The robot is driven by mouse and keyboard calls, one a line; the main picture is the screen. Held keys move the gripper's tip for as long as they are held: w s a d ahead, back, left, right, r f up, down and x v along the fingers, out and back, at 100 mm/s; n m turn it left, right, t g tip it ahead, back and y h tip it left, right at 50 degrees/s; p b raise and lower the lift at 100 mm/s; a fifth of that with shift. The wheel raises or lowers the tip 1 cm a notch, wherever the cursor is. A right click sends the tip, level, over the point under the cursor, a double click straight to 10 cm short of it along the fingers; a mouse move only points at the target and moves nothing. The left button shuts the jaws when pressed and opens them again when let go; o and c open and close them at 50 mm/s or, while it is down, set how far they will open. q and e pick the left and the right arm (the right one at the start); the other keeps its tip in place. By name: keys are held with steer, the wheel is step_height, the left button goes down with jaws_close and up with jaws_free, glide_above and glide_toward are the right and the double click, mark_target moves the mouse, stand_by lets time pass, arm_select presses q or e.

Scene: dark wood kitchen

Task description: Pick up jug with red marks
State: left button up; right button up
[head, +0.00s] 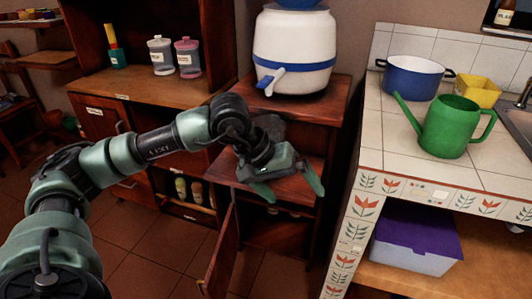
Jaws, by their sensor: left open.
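I cannot clearly make out a jug with red marks. On the left cabinet's shelf stand a jar with a pinkish-red body and lid (187,60) and a pale grey jar (160,58), each with a small label. A green watering can (449,128) stands on the tiled counter at right. My left gripper (288,187) reaches in from the left with its green fingers spread apart and nothing between them. It is in front of the small wooden cabinet (335,100), below the cabinet top and well apart from the jars. My right gripper is not in view.
A white dispenser with a blue tap (294,50) stands on the small cabinet. That cabinet's door (222,258) hangs open toward me. The tiled counter (385,135) holds a blue pot (413,79) and yellow container (477,90). A purple-lidded box (415,240) sits below.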

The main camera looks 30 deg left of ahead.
arm_select(q)
steer(key=a+r+y, duration=0.3)
steer(key=a+y, duration=0.2)
steer(key=a, duration=0.9)
steer(key=shift+m, duration=0.4)
steer(key=w, duration=0.6)
steer(key=w+a, duration=0.1)
steer(key=w, duration=0.3)
steer(key=shift+f, duration=0.3)
steer(key=w+f, duration=0.2)
steer(key=f, duration=0.1)
steer(key=w+f, duration=0.1)
steer(key=w, duration=0.1)
steer(key=shift+a+f, duration=0.35)
steer(key=shift+a, duration=0.05)
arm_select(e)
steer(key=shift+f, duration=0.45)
arm_select(q)
steer(key=shift+c, duration=0.3)
steer(key=shift+r, duration=0.1)
steer(key=c, duration=1.6)
steer(key=shift+o, duration=0.2)
steer(key=shift+r, duration=0.15)
